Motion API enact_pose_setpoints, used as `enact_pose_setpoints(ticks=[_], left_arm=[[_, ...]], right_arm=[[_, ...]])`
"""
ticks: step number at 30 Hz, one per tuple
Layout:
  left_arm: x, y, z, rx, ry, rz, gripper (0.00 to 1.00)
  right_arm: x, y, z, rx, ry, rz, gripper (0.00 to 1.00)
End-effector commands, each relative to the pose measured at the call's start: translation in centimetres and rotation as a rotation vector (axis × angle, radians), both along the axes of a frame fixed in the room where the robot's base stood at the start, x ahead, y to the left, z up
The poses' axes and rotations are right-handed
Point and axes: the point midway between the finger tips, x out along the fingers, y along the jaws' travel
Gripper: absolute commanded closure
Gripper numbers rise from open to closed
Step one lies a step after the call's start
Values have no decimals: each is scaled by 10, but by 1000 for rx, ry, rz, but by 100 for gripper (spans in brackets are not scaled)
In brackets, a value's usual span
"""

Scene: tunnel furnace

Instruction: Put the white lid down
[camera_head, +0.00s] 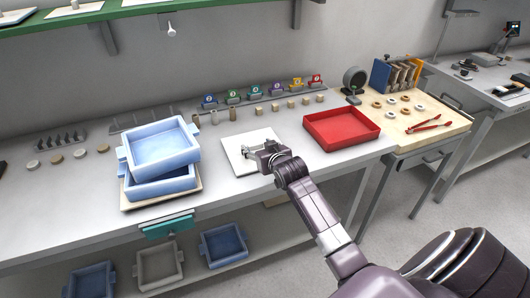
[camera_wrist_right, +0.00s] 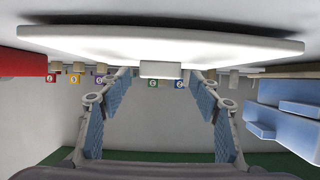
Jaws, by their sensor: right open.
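The white lid (camera_head: 232,153) is a flat square plate on the grey worktop, between the stacked blue trays and the red tray. In the right wrist view the lid (camera_wrist_right: 80,42) spans the top, with its small block-like handle (camera_wrist_right: 160,70) at the middle of its edge. My right gripper (camera_head: 249,152) is over the lid, low and near its handle. Its two fingers are spread apart, one on each side of the handle in the right wrist view; I cannot tell whether they touch it. My left gripper is out of view.
Stacked blue trays (camera_head: 165,147) stand left of the lid. A red tray (camera_head: 341,143) stands close on the right. Colored numbered tags (camera_head: 256,93) and small cylinders line the back. A wooden table (camera_head: 440,137) with rings and red pliers (camera_head: 429,124) stands further right.

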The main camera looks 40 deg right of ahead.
Motion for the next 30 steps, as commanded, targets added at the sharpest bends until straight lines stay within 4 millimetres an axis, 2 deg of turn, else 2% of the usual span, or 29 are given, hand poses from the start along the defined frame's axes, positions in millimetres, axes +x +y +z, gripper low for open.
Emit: enact_pose_setpoints(ticks=[9, 15, 21, 30], left_arm=[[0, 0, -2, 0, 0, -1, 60], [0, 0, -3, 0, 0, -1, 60], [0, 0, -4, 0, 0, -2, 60], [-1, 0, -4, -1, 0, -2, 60]], right_arm=[[-52, 13, 21, -1, -1, 0, 43], [-79, 19, 33, -1, 0, 0, 43], [-93, 22, 40, 0, -1, 0, 43], [-94, 23, 41, 0, 0, 0, 43]])
